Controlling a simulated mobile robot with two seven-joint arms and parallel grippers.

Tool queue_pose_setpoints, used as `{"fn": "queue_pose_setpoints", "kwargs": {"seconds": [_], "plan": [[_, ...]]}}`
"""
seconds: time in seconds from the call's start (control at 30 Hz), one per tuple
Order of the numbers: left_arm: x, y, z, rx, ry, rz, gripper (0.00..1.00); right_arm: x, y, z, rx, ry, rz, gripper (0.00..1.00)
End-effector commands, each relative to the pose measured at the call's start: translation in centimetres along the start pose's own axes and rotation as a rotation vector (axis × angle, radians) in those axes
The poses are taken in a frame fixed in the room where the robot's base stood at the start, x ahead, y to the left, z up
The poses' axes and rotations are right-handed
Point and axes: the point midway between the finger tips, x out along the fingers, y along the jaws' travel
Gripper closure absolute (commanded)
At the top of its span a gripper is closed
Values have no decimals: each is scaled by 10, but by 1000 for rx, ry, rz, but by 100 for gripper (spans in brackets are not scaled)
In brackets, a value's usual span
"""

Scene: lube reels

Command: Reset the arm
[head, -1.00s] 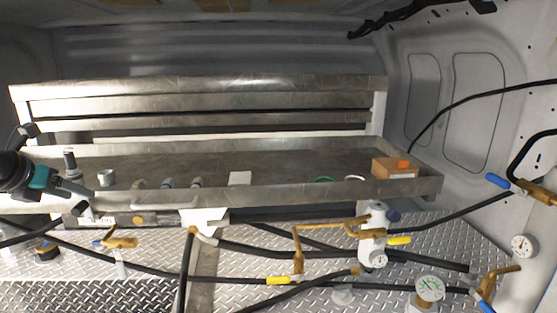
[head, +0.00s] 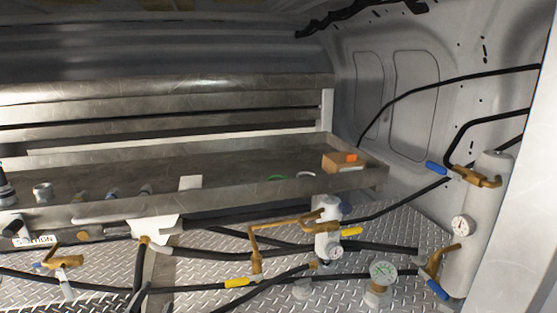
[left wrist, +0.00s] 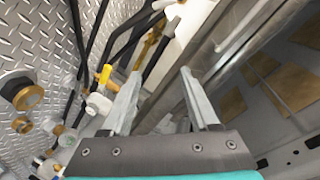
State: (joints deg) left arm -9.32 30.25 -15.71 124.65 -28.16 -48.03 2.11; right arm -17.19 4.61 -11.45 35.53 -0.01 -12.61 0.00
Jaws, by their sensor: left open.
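My left gripper (left wrist: 159,74) shows in the left wrist view. Its two grey fingers are spread apart with nothing held between them. Beyond the fingers are a metal shelf edge, black hoses and a valve with a yellow handle (left wrist: 105,74). In the head view I cannot clearly make out the left gripper at the left edge. My right arm and gripper are not in view.
A metal tray shelf (head: 240,180) holds several small fittings, a white block (head: 190,182) and a cardboard box (head: 343,162). Below it, black hoses, brass valves and a gauge (head: 383,271) stand over diamond-plate floor. A pale cylinder (head: 483,225) stands at the right.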

Motion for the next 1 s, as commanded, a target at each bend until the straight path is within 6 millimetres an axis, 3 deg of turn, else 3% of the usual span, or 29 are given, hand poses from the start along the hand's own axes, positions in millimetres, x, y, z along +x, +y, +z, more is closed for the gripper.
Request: {"fn": "queue_pose_setpoints", "kwargs": {"seconds": [0.03, 0.2, 0.4, 0.6, 0.87, 1.0], "plan": [[-17, 24, 19, -100, -101, 70, 39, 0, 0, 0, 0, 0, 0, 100], [-78, 89, 64, -331, -399, 285, 39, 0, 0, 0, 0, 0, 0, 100], [-147, 140, 85, -491, -639, 492, 39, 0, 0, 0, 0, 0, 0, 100], [-206, 176, 92, -591, -813, 665, 39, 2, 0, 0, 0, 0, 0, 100], [-174, 234, 133, -572, -827, 668, 39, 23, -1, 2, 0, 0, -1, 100], [-161, 273, 162, -565, -842, 677, 39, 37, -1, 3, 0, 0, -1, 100]]}}
